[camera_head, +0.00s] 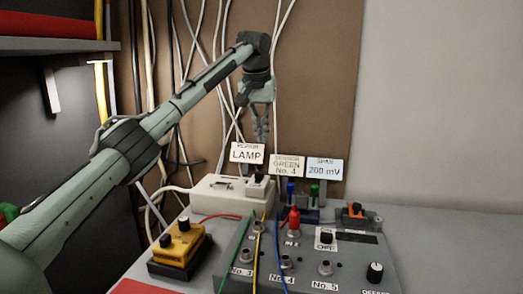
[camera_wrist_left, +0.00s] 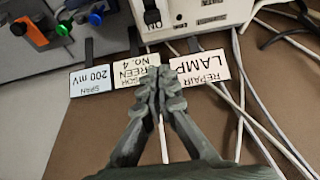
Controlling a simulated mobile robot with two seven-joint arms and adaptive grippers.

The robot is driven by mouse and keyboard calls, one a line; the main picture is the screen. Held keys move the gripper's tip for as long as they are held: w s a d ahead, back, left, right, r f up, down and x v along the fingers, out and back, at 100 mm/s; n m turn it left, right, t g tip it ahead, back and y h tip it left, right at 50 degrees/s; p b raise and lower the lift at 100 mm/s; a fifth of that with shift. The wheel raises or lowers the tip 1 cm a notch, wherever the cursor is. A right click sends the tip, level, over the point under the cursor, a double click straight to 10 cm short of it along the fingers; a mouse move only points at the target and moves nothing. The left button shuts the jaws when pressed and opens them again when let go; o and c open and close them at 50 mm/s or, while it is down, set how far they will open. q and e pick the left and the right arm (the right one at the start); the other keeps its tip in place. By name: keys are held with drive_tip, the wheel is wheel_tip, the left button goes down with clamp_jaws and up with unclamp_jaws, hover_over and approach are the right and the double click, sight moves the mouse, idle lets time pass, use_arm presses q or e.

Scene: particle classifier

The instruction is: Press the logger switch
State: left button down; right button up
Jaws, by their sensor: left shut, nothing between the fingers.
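A white box (camera_head: 222,196) stands at the back of the bench with a black switch (camera_head: 256,181) on its top. In the left wrist view the black switch (camera_wrist_left: 152,14) is at the top edge, beside the word ON. Another black switch (camera_head: 326,237), marked OFF, is on the grey panel (camera_head: 345,268). I cannot read which one is named logger. My left gripper (camera_head: 262,138) is shut and empty, pointing down above and behind the white box, apart from it. In the wrist view its fingertips (camera_wrist_left: 160,76) overlap the labels. My right gripper is not in view.
Label cards stand upright behind the panel: REPAIR LAMP (camera_head: 247,153), SENSOR GREEN No. 4 (camera_head: 287,166), SPAN 200 mV (camera_head: 325,168). Loose cables hang near the gripper. A yellow box (camera_head: 182,246), a red plug (camera_head: 294,221) and coloured wires are in front. The right bench is clear.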

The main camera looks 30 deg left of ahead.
sight(259, 175)
use_arm(q)
drive_tip(key=x, duration=0.9)
drive_tip(key=shift+f, duration=0.25)
drive_tip(key=s, duration=0.2)
drive_tip(key=shift+s+d+r+p, duration=0.15)
drive_tip(key=shift+s+d+p, duration=0.15)
drive_tip(key=shift+s, duration=0.05)
drive_tip(key=shift+s+d, duration=0.1)
drive_tip(key=shift+s, duration=0.3)
drive_tip(key=shift+s+d, duration=0.1)
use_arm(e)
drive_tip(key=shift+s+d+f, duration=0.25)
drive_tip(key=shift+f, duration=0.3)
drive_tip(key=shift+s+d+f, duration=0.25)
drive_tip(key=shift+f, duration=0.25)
